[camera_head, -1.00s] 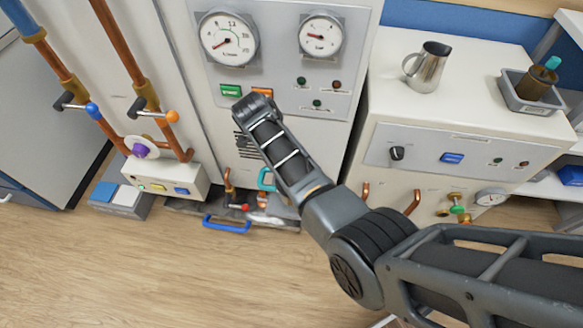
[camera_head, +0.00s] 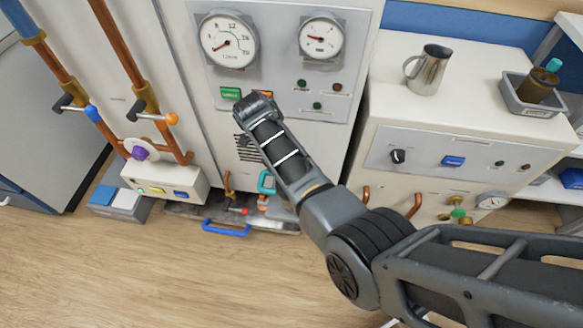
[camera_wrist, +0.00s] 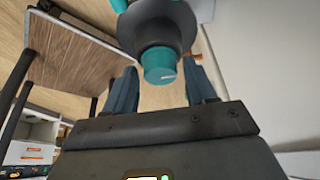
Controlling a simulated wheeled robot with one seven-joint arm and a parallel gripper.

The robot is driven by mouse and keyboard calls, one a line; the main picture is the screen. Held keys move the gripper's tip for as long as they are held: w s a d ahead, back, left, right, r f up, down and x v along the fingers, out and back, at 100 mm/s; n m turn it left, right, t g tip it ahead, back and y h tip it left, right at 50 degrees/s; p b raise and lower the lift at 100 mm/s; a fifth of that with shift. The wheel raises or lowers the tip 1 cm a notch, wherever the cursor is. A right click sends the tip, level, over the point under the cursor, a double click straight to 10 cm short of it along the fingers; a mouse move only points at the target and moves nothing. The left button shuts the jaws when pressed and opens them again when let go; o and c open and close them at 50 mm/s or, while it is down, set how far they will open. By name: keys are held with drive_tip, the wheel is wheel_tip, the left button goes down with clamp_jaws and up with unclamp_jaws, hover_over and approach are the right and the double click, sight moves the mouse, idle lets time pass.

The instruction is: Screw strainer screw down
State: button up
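In the wrist view, a teal screw knob (camera_wrist: 159,66) with a white mark sits below a dark grey round collar (camera_wrist: 158,28). I take this knob to be the strainer screw. My gripper (camera_wrist: 160,85) is open, with one blue-grey finger on each side of the knob. A narrow gap shows between the knob and each finger. In the head view, my arm hides the gripper and the knob. A teal curved part (camera_head: 266,182) shows just left of my arm, low on the white cabinet front; I cannot tell whether it belongs to the strainer.
A white cabinet with two gauges (camera_head: 228,40) stands behind my arm. Copper pipes with valve levers (camera_head: 150,116) are at left. A blue handle (camera_head: 226,228) sits low near the floor. At right, a bench holds a metal jug (camera_head: 428,70) and a grey tray (camera_head: 540,110).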

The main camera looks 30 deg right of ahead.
drive_tip(key=shift+o, duration=0.4)
drive_tip(key=shift+r, duration=0.1)
drive_tip(key=v, duration=0.7)
drive_tip(key=shift+r, duration=0.25)
drive_tip(key=shift+a, duration=0.15)
